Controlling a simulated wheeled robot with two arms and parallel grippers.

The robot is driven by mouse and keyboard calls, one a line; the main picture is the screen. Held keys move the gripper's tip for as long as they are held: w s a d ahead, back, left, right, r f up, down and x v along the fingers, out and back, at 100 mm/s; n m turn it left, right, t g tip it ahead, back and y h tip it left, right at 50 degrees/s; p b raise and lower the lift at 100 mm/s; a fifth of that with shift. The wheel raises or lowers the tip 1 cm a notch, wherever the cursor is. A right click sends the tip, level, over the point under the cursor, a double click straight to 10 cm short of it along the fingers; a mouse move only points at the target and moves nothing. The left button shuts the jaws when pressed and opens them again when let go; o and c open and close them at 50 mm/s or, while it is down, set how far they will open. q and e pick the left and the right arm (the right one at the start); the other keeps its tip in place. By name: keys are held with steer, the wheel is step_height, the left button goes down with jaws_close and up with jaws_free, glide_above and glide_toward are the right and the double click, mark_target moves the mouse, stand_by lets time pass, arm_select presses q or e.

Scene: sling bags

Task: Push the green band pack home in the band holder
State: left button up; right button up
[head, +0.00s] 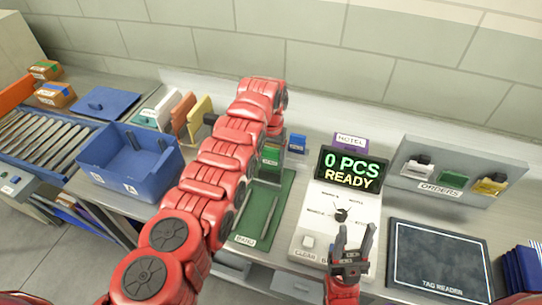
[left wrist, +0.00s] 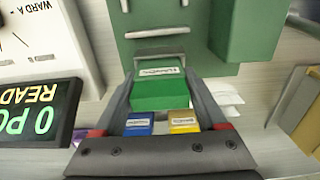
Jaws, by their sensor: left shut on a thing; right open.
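The green band pack (left wrist: 158,92) has a white label and sits between the two fingers of my left gripper (left wrist: 158,80), which is shut on it. The green band holder (left wrist: 165,30) lies just beyond the pack in the left wrist view, with a metal strip beside the pack. How deep the pack sits there I cannot tell. In the head view my left arm covers part of the green holder board (head: 258,215) and hides my left fingers. A blue pack (left wrist: 138,124) and a yellow pack (left wrist: 184,122) stand behind the green one. My right gripper (head: 352,238) is open and empty.
The display (head: 352,168) reading "0 PCS READY" and its dial panel stand right of the holder. The orders rack (head: 440,188) and dark tag reader pad (head: 438,255) lie further right. A blue bin (head: 125,180) stands left, beside upright folders (head: 182,115).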

mark_target(270, 157)
arm_select(q)
steer(key=shift+f+b, duration=1.05)
steer(key=shift+f, duration=0.35)
steer(key=o, duration=1.3)
steer(key=shift+s, duration=0.15)
steer(key=shift+a+f, duration=0.1)
